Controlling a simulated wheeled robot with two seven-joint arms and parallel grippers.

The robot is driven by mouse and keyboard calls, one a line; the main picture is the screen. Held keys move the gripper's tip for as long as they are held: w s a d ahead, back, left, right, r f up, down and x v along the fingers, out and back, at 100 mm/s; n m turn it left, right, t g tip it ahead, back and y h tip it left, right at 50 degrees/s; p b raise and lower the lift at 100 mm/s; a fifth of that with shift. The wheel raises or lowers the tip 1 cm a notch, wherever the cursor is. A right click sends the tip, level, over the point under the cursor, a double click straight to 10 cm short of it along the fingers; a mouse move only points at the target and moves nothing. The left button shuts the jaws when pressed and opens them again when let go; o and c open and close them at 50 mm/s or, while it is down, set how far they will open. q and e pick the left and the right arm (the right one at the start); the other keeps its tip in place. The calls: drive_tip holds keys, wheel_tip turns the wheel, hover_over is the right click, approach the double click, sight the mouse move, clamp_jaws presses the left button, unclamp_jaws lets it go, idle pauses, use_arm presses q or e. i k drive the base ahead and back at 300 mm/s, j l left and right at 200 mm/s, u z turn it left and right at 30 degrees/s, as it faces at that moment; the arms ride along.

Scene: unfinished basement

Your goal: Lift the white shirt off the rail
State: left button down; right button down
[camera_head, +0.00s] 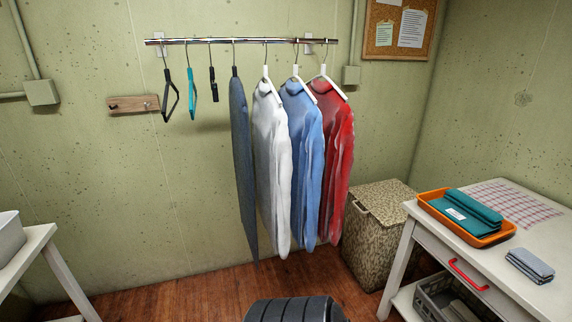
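The white shirt (272,150) hangs on a white hanger (266,82) from the metal rail (225,41) on the back wall. It hangs between a dark grey garment (240,150) on its left and a blue shirt (304,140) on its right. The blue shirt partly overlaps or touches its right side. A red shirt (338,140) hangs at the right end of the row. Neither of my grippers shows in the head view.
Several empty hangers, one teal (192,95), hang at the rail's left. A patterned hamper (384,199) stands below right of the shirts. A white table (530,262) at right holds an orange tray (441,212) with teal cloth. Another white table (38,240) stands at left.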

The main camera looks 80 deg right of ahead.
sight(273, 149)
drive_tip(key=z, duration=3.15)
